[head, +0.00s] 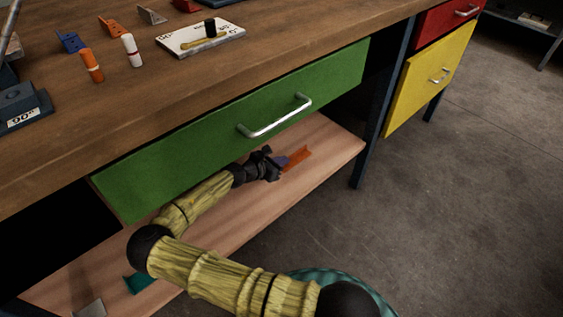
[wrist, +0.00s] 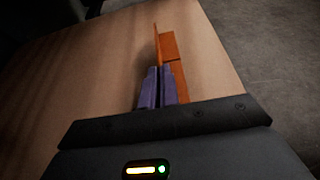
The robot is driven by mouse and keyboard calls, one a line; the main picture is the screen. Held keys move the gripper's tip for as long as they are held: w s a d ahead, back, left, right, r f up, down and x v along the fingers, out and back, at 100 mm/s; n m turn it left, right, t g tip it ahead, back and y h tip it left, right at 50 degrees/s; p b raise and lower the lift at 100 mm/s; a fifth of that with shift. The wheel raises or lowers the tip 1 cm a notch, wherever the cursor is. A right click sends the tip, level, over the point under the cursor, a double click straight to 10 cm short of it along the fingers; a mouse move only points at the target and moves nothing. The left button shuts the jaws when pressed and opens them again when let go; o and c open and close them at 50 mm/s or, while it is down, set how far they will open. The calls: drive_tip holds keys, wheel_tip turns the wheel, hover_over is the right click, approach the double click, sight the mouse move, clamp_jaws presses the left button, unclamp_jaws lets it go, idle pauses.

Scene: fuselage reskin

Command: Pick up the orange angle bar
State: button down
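The orange angle bar (head: 298,158) is on the wooden lower shelf (head: 330,142) under the green drawer, near the shelf's right part. In the wrist view the angle bar (wrist: 170,50) points away from me, with one flange upright and one flat to its right. My gripper (head: 281,162) is at the bar's near end. In the wrist view its purple fingers (wrist: 158,82) are close together, one on each side of the upright flange, and look shut on it. The fingers hide the bar's near end. I cannot tell whether the bar is clear of the shelf.
The green drawer (head: 220,135) with its metal handle (head: 275,117) hangs just above my arm. A teal piece (head: 138,284) and a grey piece (head: 91,308) lie at the shelf's left. A table leg (head: 370,130) stands right of the shelf. The floor (head: 450,200) in front is clear.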

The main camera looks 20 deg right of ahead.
drive_tip(key=s+a+p, duration=0.1)
drive_tip(key=s+a, duration=0.1)
drive_tip(key=a, duration=0.3)
drive_tip(key=s+a+p, duration=0.1)
drive_tip(key=a+p, duration=0.1)
drive_tip(key=a, duration=0.3)
drive_tip(key=s+a+p, duration=0.2)
drive_tip(key=a, duration=0.4)
drive_tip(key=shift+s+r, duration=0.25)
drive_tip(key=shift+s, duration=0.1)
drive_tip(key=shift+s+a+f+p, duration=0.1)
drive_tip(key=shift+s+a+p, duration=0.2)
drive_tip(key=shift+a, duration=0.2)
drive_tip(key=shift+d, duration=0.1)
